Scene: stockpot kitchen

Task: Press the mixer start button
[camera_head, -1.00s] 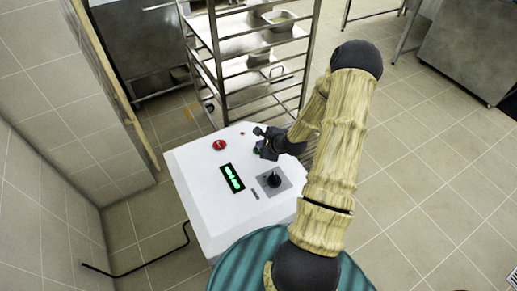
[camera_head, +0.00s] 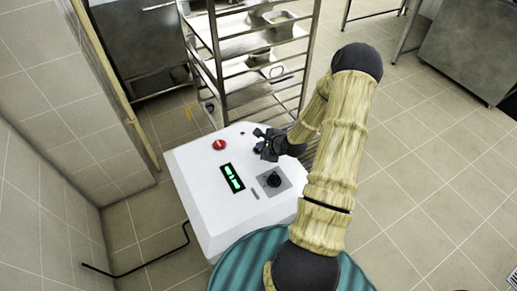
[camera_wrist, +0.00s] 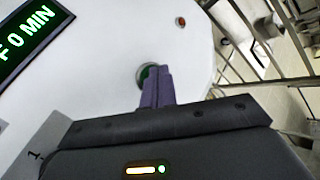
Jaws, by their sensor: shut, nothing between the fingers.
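The mixer's white control box (camera_head: 205,195) has a green display (camera_head: 232,178), a red button (camera_head: 219,145) and a black knob (camera_head: 273,179). A green round button in a metal ring (camera_wrist: 145,73) shows in the wrist view, partly hidden behind my fingertips. My gripper (camera_head: 258,140) is over the far right part of the box top, by that button. In the wrist view my gripper (camera_wrist: 156,78) has its fingers together with nothing between them, and the tips overlap the button. I cannot tell whether they touch it.
A metal rack (camera_head: 250,45) with trays stands behind the box. A tiled wall (camera_head: 40,200) is on the left and a black cable (camera_head: 140,268) lies on the floor beside the box. A small red light (camera_wrist: 181,21) sits near the box edge. Tiled floor is open at right.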

